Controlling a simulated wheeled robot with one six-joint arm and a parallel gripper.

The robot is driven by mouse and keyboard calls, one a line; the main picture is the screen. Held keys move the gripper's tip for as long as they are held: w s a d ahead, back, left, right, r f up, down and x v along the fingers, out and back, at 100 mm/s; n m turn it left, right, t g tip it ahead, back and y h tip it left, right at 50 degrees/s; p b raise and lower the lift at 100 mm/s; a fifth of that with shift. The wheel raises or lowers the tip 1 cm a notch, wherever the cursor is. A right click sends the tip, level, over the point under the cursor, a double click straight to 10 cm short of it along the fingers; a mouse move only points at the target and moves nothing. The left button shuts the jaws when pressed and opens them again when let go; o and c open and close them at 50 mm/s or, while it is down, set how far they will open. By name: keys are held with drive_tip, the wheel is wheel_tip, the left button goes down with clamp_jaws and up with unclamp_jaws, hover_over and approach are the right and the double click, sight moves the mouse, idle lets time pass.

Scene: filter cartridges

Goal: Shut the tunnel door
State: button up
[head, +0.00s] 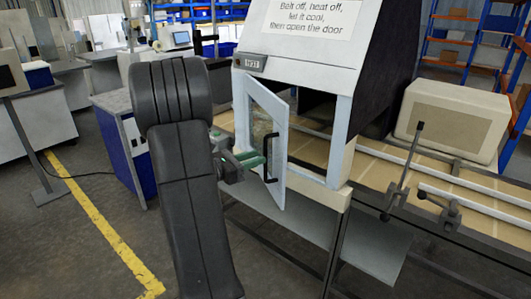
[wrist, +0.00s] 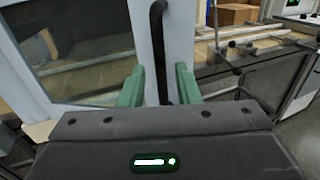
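The tunnel door (head: 278,120) is a pale framed panel with a window, on the front of the white tunnel hood (head: 310,45). It stands open, swung out from the opening. Its black bar handle (head: 271,158) is on the outer edge. My gripper (head: 250,159) is at the door's left side in the head view, close to the handle. In the wrist view, the green fingers (wrist: 159,87) are apart, with the handle (wrist: 158,35) upright between them and gaps on both sides. The door frame (wrist: 180,40) is just behind. The handle's lower end is hidden by my gripper.
A sign on the hood (head: 312,15) reads "Belt off, heat off, let it cool, then open the door". A conveyor with rails (head: 480,200) and a lever (head: 405,165) runs to the right.

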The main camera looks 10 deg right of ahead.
drive_tip(key=shift+p+x, duration=0.35)
drive_tip(key=shift+x, duration=1.8)
clamp_jaws()
